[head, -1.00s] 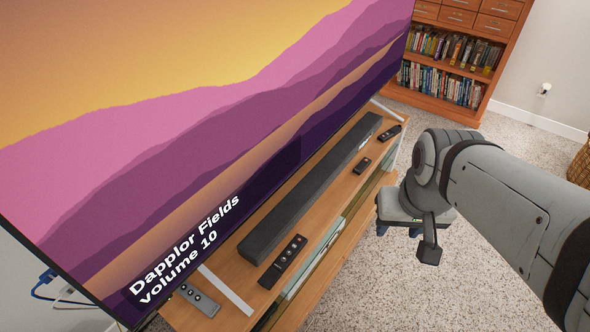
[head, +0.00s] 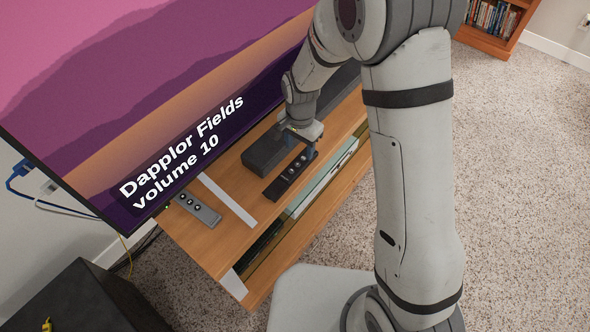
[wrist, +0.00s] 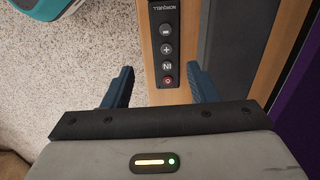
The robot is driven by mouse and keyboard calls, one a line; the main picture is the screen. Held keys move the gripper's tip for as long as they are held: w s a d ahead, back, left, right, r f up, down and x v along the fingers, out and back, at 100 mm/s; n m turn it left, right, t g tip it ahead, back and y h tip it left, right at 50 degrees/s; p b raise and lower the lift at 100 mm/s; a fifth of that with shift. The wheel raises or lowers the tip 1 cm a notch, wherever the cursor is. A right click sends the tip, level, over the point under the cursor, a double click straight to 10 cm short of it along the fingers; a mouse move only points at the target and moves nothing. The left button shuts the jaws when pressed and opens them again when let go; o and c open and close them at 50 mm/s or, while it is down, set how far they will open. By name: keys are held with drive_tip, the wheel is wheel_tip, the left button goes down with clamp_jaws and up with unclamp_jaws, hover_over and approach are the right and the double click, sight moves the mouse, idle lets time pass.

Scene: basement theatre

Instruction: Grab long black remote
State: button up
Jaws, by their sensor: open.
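The long black remote (head: 289,178) lies on the wooden TV stand, beside the near end of the soundbar. In the wrist view the remote (wrist: 166,42) has several round buttons, one of them red. My gripper (head: 298,147) is open just above the stand, at the remote's far end. In the wrist view my gripper (wrist: 161,75) has its two blue fingers spread to either side of the remote's line, with the red-button end toward the gap. Nothing is held. I cannot tell the exact height above the remote.
The black soundbar (head: 266,154) lies close beside the remote, with the large TV (head: 150,120) behind. A grey remote (head: 198,208) lies on the stand at the left. A white device (head: 325,177) sits on the shelf below. Carpet (head: 520,190) to the right is clear.

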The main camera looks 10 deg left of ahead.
sight(295, 167)
drive_tip(key=f, duration=0.2)
drive_tip(key=a+f, duration=0.1)
drive_tip(key=shift+f, duration=0.35)
wheel_tip(295, 167, down, 6)
drive_tip(key=shift+r+b, duration=0.1)
drive_tip(key=shift+b, duration=0.6)
drive_tip(key=shift+c, duration=0.2)
drive_tip(key=shift+a, duration=0.1)
drive_tip(key=c, duration=0.7)
